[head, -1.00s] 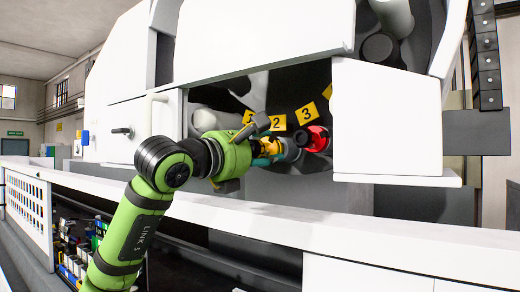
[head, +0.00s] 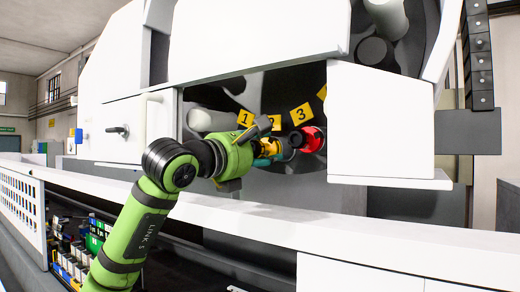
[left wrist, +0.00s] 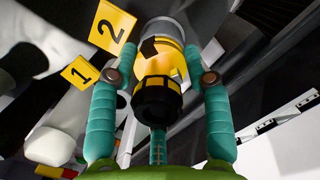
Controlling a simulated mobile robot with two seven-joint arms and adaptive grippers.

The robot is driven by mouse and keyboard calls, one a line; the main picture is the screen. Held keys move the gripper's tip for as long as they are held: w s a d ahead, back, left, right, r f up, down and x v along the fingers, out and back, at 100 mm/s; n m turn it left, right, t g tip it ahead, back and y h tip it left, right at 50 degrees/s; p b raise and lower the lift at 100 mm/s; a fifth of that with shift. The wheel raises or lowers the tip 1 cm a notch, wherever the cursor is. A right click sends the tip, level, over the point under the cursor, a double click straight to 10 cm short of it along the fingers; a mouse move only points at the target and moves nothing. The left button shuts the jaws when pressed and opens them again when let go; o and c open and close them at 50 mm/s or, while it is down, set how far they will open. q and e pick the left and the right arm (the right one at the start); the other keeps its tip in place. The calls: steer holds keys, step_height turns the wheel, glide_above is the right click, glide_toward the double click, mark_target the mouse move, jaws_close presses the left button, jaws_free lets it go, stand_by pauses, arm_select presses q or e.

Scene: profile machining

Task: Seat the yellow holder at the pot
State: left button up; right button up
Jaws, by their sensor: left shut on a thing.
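The yellow holder (left wrist: 176,66), with a black ribbed end (left wrist: 158,102), is between the teal fingers of my left gripper (left wrist: 164,76), which is shut on it. It also shows as a small yellow patch in the head view (head: 268,146). A grey round pot (left wrist: 165,28) is directly beyond the holder, near the yellow label 2 (left wrist: 110,27). Holder and pot look in line and touching or overlapping; how deep the holder sits is hidden. In the head view, the grey pot (head: 285,150) is partly covered by my gripper. My right gripper is out of view.
A red holder (head: 311,140) sits right of the grey pot, below label 3 (head: 302,114). The white door panel (head: 385,120) bounds the opening on the right. A white ledge (head: 300,212) runs below my arm. A pale cylinder (head: 210,121) is left of label 1 (head: 245,118).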

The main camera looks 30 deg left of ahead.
arm_select(q)
steer(key=shift+r, duration=0.2)
steer(key=o, duration=1.4)
steer(key=shift+c, duration=0.2)
steer(key=shift+w+d+f, duration=0.1)
steer(key=shift+w+f, duration=0.05)
steer(key=shift+w, duration=0.05)
steer(key=shift+f, duration=0.1)
steer(key=s+a+f, duration=0.1)
steer(key=s, duration=1.1)
steer(key=shift+a, duration=0.35)
